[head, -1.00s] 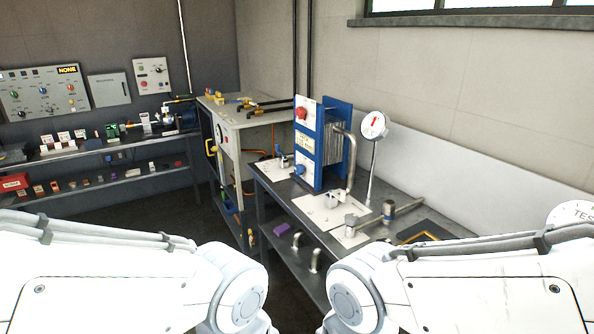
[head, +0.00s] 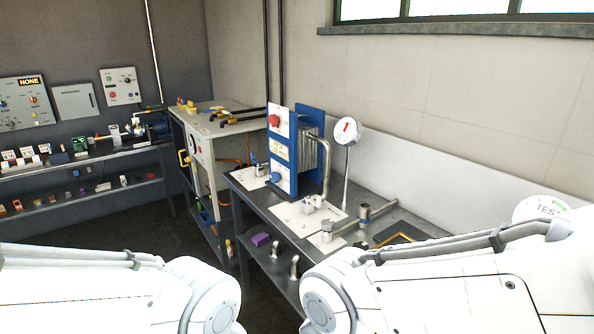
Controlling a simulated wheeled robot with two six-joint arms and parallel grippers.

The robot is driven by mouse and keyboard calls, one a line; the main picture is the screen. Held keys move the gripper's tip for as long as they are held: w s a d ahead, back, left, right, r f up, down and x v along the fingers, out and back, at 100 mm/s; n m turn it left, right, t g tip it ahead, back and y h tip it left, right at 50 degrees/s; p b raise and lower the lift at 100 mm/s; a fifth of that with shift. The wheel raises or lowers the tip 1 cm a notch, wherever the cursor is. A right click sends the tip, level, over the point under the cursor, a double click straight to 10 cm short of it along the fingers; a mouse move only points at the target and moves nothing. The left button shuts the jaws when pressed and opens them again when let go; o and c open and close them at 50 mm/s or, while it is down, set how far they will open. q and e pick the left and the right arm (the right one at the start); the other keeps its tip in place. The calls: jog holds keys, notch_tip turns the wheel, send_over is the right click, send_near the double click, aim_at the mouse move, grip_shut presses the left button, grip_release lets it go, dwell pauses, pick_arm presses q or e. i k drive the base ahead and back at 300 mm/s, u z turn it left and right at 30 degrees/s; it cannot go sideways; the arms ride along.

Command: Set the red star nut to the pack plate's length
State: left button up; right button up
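The blue-framed plate pack (head: 309,150) stands upright on the dark bench, with thin metal plates between its blue end plates. A red star nut (head: 275,120) sits high on its white front panel. A blue knob (head: 276,180) sits lower on the same panel, with a small label between them. A round white dial (head: 346,131) with a red mark stands on a post to the right of the pack. Both my arms reach in from the bottom corners, well short of the pack. Neither gripper is in the picture.
The bench (head: 240,192) also carries metal pipe fittings (head: 363,213) and white plates. A lower shelf holds a purple block (head: 261,239). A cabinet (head: 217,140) stands to the left. Shelves of small parts and a control panel (head: 22,103) line the back left wall.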

aim_at(273, 121)
jog(key=u, duration=0.35)
jog(key=k, duration=0.4)
jog(key=u, duration=1.1)
jog(key=i, duration=1)
jog(key=z, duration=1.1)
jog(key=i, duration=0.85)
jog(key=z, duration=0.85)
